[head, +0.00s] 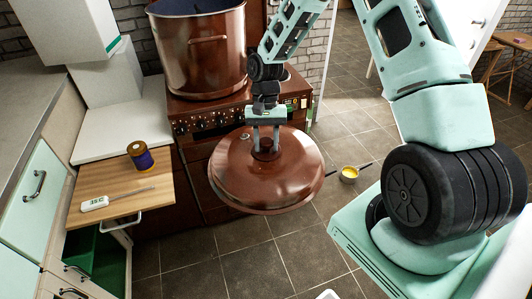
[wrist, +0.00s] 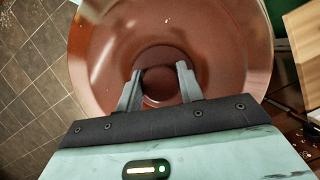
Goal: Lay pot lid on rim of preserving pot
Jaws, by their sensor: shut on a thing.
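The brown pot lid (head: 262,175) hangs in the air in front of the stove in the head view, roughly level. My gripper (head: 266,146) is above it and shut on its central knob. In the wrist view the lid (wrist: 215,60) fills the upper middle, and my gripper's fingers (wrist: 160,82) stand on either side of the knob (wrist: 160,85). The preserving pot (head: 200,55), large, brown and shiny with a side handle, stands upright on the stove at the upper left of the lid. Its rim is open at the top and its dark inside shows. Lid and pot are apart.
The brown stove (head: 215,115) carries the pot. Left of it, a pulled-out wooden board (head: 110,190) holds a dark jar (head: 141,156) and a white thermometer (head: 95,204). Tiled floor (head: 240,255) is clear below.

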